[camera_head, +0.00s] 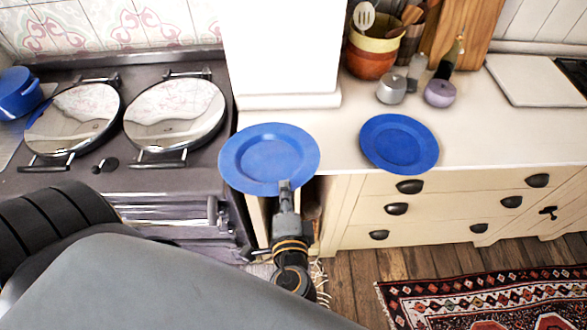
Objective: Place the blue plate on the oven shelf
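A blue plate (268,153) is at the middle of the view, in front of the white pillar and overlapping the counter's front edge. My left gripper (285,188) is at its near rim, with a finger over the rim, and appears shut on it. The plate looks roughly level. A second blue plate (399,144) lies on the counter to the right, apart from my gripper. The dark oven range (170,190) stands at the left. No oven shelf is visible; my arm covers much of the range's front. My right gripper is not in view.
Two round shiny lids (174,112) top the range, with a blue pot (18,92) at far left. The counter (480,130) holds small jars (439,93), a utensil bowl (372,55) and a white board (535,80). Drawers (430,205) front it, above a patterned rug (480,300).

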